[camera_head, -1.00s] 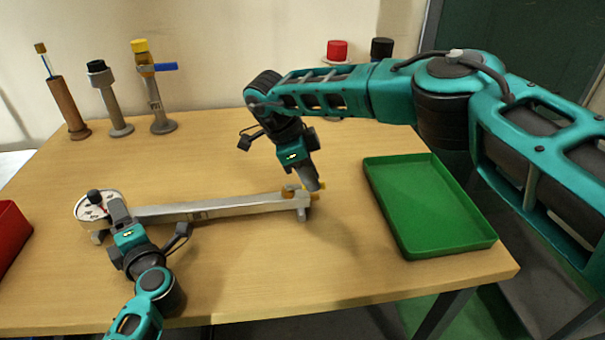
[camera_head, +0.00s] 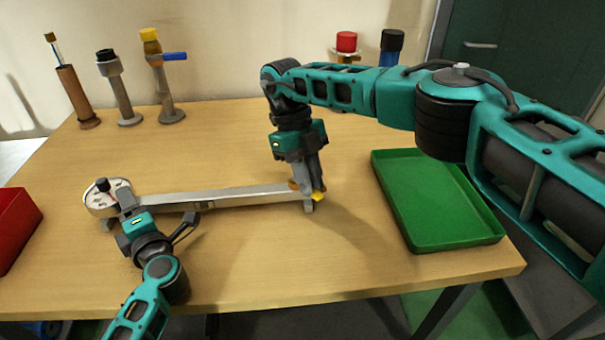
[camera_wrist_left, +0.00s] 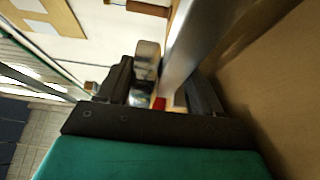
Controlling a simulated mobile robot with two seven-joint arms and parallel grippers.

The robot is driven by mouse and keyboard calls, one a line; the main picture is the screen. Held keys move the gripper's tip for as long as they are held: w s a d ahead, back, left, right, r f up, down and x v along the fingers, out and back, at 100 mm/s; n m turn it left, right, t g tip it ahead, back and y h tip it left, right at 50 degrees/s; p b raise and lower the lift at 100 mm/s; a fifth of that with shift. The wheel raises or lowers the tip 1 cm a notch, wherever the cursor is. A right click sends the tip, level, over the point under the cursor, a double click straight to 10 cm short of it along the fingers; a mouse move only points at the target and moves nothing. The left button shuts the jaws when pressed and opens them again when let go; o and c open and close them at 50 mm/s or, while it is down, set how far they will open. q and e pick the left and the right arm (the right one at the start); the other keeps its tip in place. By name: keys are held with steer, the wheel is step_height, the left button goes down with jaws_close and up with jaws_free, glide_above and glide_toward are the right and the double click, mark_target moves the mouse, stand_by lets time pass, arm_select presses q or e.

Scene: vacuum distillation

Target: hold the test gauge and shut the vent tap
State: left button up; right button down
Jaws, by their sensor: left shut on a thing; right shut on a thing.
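The test gauge is a long silver bar (camera_head: 215,199) lying on feet on the table, with a round white dial (camera_head: 97,199) at its left end. My left gripper (camera_head: 127,203) is shut on the gauge just right of the dial. In the left wrist view the silver bar (camera_wrist_left: 192,45) runs away from between the fingers. The vent tap (camera_head: 319,197), with a yellow part showing, is at the bar's right end. My right gripper (camera_head: 307,190) points down there and is shut on the tap, its fingers hiding most of it.
A green tray (camera_head: 435,200) is at the right and a red bin (camera_head: 14,228) at the left edge. Several upright fittings stand at the back, including one with a yellow cap and blue lever (camera_head: 163,80).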

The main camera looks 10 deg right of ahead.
arm_select(q)
steer(key=shift+d, duration=0.1)
arm_select(e)
steer(key=shift+s+a+m+g+y, duration=0.1)
steer(key=shift+a+m+y, duration=0.35)
steer(key=shift+m, duration=0.65)
steer(key=shift+s+a+m+g+y, duration=0.1)
steer(key=shift+a+m+y, duration=0.3)
steer(key=shift+m, duration=0.7)
steer(key=shift+s+a+m+g+y, duration=0.1)
steer(key=shift+a+m+y, duration=0.35)
steer(key=shift+m, duration=0.65)
steer(key=c, duration=1)
jaws_free()
steer(key=shift+c, duration=0.2)
steer(key=v, duration=0.7)
steer(key=shift+r, duration=0.25)
steer(key=shift+w, duration=0.15)
